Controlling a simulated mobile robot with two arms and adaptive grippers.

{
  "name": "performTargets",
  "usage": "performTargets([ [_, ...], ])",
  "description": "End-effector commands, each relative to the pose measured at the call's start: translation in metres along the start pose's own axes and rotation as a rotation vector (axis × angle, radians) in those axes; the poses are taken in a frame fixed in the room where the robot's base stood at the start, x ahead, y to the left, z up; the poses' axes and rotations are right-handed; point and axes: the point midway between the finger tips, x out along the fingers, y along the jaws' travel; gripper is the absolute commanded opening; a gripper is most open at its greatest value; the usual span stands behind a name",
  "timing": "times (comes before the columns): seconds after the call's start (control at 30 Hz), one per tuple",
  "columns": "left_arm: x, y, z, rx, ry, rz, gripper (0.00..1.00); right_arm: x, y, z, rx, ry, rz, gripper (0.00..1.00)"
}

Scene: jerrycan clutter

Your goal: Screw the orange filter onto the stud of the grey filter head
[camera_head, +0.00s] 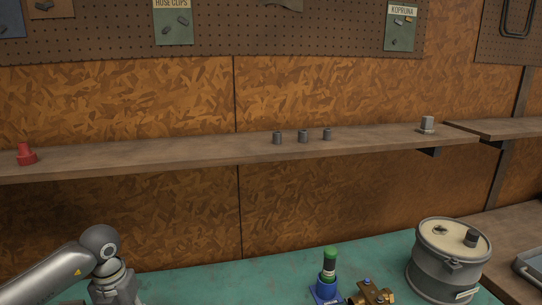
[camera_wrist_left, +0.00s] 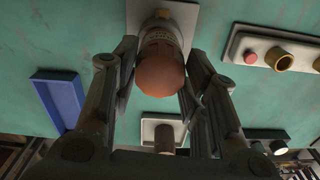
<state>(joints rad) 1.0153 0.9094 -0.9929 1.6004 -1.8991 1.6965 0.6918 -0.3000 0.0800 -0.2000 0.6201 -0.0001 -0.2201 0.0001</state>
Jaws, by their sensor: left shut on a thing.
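In the left wrist view the orange filter (camera_wrist_left: 161,70) stands between the two fingers of my left gripper (camera_wrist_left: 161,60), its rounded orange end toward the camera and a paler printed band behind it. The gripper is shut on it. Behind the filter is a pale grey plate (camera_wrist_left: 188,18); I cannot tell whether this is the filter head, and no stud shows. In the head view only my left arm shows at the lower left; its gripper is below the frame. My right gripper is in neither view.
A blue tray (camera_wrist_left: 60,98), a pale panel (camera_wrist_left: 272,48) with round fittings and a small plate with a cylinder (camera_wrist_left: 165,138) surround the gripper.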

Motion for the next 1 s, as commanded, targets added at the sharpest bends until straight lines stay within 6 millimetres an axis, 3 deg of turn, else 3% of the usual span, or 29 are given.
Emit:
performTargets([
  [0.23, 0.0005, 0.0004, 0.0009, 0.268, -0.003, 0.001, 0.20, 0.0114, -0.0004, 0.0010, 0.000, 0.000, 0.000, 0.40],
  [0.53, -0.0006, 0.0002, 0.0006, 0.314, -0.002, 0.000, 0.20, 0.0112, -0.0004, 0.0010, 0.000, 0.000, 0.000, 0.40],
  [0.57, -0.0006, 0.0002, 0.0006, 0.313, -0.003, 0.000, 0.42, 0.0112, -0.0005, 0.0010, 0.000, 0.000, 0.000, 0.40],
  [0.6, -0.0006, 0.0002, 0.0006, 0.313, -0.003, 0.000, 0.47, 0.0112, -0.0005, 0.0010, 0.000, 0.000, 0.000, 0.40],
  [1.0, -0.0031, 0.0001, 0.0003, 0.312, -0.001, 0.000, 0.48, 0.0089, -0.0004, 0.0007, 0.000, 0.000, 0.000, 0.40],
])
